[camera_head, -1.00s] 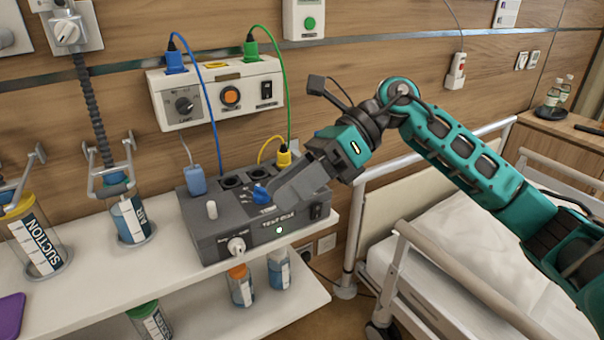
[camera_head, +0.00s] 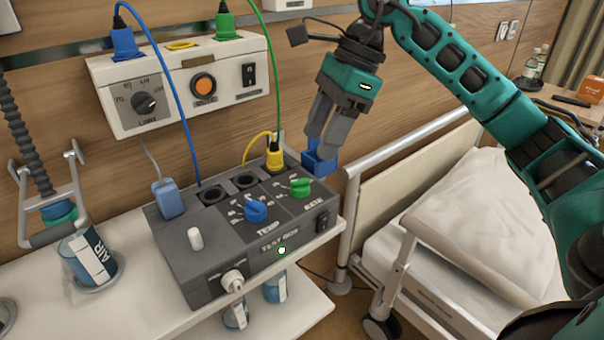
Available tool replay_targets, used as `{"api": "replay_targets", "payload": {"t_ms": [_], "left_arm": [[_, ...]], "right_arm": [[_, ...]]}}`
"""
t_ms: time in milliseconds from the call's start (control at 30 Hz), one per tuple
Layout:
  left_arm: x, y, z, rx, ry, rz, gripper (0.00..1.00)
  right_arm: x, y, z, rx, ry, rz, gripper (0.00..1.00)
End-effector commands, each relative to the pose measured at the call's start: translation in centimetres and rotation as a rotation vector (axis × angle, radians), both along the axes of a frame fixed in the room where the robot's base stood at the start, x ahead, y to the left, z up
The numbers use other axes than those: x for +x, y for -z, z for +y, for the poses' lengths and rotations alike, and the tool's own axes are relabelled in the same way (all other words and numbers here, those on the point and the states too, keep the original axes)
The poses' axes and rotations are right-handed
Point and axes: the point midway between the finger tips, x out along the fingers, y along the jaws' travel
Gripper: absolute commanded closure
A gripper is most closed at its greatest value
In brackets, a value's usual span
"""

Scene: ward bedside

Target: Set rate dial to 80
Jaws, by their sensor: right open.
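The grey test box (camera_head: 205,262) stands on the white shelf. Its green dial (camera_head: 300,188) is labelled RATE and sits at the right of the top face; its scale is too small to read. A blue dial (camera_head: 256,210) labelled TEMP is to its left. My right gripper (camera_head: 320,150) is open, pointing down, above and behind the box's right rear corner, apart from the green dial. A blue piece (camera_head: 321,163) shows at its fingertips; I cannot tell whether it belongs to the gripper. My left gripper is not in view.
A yellow plug (camera_head: 275,157) stands at the box's rear, close to my right gripper. A white knob (camera_head: 195,238) and a front knob (camera_head: 232,281) stick out. The wall panel (camera_head: 180,98) has blue and green cables. The bed rail (camera_head: 352,225) is at the right.

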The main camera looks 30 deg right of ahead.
Motion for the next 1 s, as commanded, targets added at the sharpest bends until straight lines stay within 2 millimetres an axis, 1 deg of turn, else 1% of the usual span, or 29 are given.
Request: {"api": "replay_targets", "payload": {"t_ms": [33, 200, 300, 400, 533, 833, 1000], "left_arm": [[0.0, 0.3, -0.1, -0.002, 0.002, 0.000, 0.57], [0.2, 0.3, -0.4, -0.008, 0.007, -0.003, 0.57], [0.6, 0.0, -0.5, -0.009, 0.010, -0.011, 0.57], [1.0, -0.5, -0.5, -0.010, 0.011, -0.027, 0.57], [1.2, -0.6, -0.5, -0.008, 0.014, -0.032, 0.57], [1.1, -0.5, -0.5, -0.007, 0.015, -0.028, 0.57], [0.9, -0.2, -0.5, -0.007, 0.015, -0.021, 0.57]], "right_arm": [[0.1, 1.4, 0.5, 0.000, -0.002, 0.004, 0.42], [0.5, 4.4, 1.7, 0.002, -0.001, 0.002, 0.42], [0.7, 5.8, 2.3, 0.002, -0.001, 0.002, 0.42], [0.8, 6.7, 2.7, 0.002, -0.001, 0.001, 0.42], [0.9, 7.4, 2.9, 0.001, 0.000, 0.000, 0.42], [1.0, 7.4, 3.0, 0.002, 0.000, -0.001, 0.43], [1.0, 7.4, 2.9, 0.002, 0.000, -0.001, 0.59]]}}
